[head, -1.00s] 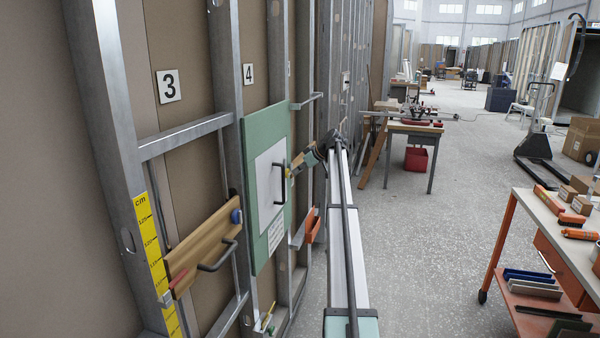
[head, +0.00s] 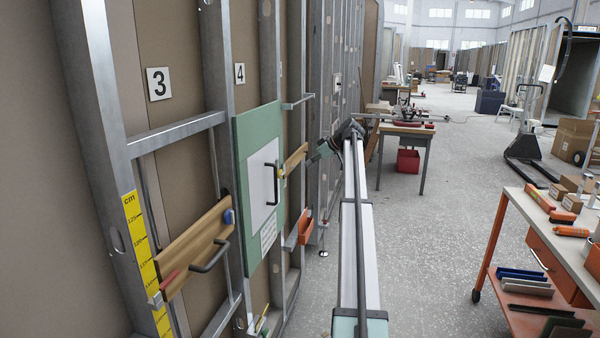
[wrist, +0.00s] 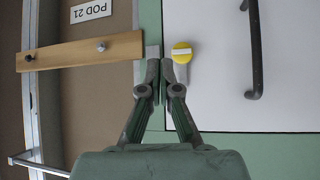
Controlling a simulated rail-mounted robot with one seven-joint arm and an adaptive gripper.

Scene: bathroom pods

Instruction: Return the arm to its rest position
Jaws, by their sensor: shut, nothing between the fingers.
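My gripper (head: 317,154) is shut and empty at the end of my arm, just right of the green panel (head: 245,130) on the wall frame. In the wrist view my gripper (wrist: 161,80) has its fingers together, in front of the panel's left edge. The panel carries a white hatch (head: 260,200) with a black handle (head: 272,183). A yellow round knob (wrist: 182,52) with a pale bar across it sits at the hatch's edge. A wooden bar (wrist: 85,50) with two screws lies level beside it. In the head view a gap shows between my gripper and the wooden bar (head: 296,158).
A wooden board with a black handle (head: 190,250) and an orange holder (head: 304,228) are on the metal frame. An orange-legged cart (head: 490,245) with tools stands at right. A workbench (head: 405,130) stands behind. The floor between is clear.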

